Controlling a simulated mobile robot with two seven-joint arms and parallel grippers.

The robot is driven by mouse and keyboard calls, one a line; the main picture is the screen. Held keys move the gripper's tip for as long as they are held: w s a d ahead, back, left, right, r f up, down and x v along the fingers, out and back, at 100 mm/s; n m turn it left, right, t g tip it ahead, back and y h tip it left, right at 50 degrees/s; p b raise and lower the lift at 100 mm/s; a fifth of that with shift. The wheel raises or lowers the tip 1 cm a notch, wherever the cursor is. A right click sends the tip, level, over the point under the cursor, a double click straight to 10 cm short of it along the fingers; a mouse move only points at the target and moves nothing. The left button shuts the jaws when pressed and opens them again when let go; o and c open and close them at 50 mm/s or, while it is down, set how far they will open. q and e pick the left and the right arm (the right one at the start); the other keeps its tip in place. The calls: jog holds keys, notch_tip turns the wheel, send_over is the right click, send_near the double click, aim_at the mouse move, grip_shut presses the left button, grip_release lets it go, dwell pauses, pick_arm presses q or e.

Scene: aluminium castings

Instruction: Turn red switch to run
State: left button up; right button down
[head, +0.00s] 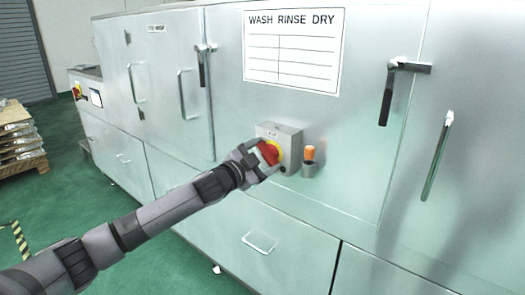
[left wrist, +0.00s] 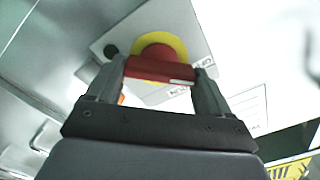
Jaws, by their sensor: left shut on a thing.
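The red switch (head: 269,152) has a red handle on a yellow disc and sits on a grey box (head: 291,146) on the front of the steel washing machine. My left gripper (head: 262,160) is at the switch and shut on its red handle. In the left wrist view the red handle (left wrist: 160,69) lies between the two fingers of the left gripper (left wrist: 158,78), with the yellow disc (left wrist: 178,43) behind it. The lettering on the box is too small or partly hidden to tell the switch's position. My right gripper is not in view.
An orange-handled tool (head: 309,153) stands in a small cup just right of the switch box. A WASH RINSE DRY chart (head: 293,50) is above. Black door handles (head: 387,94) stick out from the machine.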

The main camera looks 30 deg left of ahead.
pick_arm(q)
jog(key=m, duration=0.1)
jog(key=m+p, duration=0.1)
jog(key=m, duration=0.2)
jog(key=shift+d+r+m+p, duration=0.1)
jog(key=shift+r+m+p, duration=0.15)
jog(key=shift+m+p, duration=0.05)
jog(key=m+p, duration=0.1)
jog(key=m, duration=0.3)
jog(key=shift+f+m, duration=0.15)
jog(key=shift+m, duration=0.25)
jog(key=shift+d, duration=0.1)
jog(key=o, duration=0.9)
jog(key=shift+o, duration=0.2)
jog(key=shift+f, duration=0.1)
jog(key=shift+s+f, duration=0.1)
jog(key=shift+s, duration=0.4)
jog(key=s+b, duration=0.1)
jog(key=s, duration=0.5)
jog(key=shift+a, duration=0.25)
